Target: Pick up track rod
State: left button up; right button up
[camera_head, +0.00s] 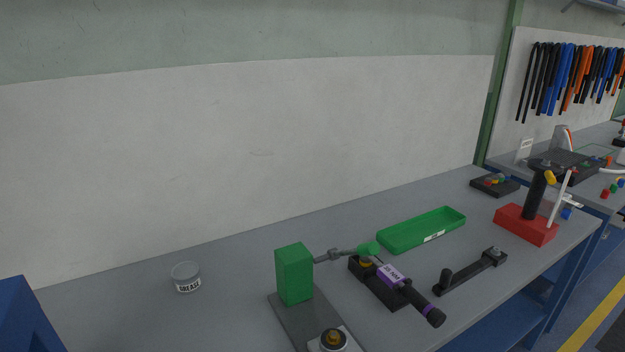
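No part is labelled as the track rod. A thin grey rod (335,255) with a thicker middle runs right from an upright green block (294,273) on a dark grey base plate (298,318). Its right end is near the green tip (368,249) of a black tool (412,295) with a purple label. I cannot tell whether they touch. The tool rests on a black holder (372,284). Right of it lies a black bar (472,273) with an upright post at its near end and a raised bracket at its far end. Neither of my grippers is in view.
A grease tin (187,278) stands on the grey bench (235,300) at the left. Behind the tool lies an empty-looking green tray (422,231). A red base (526,226) with a black column and a small black box (494,187) stand further right. The left bench is mostly clear.

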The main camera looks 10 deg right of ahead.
aim_at(447, 281)
jog(key=z, duration=1.25)
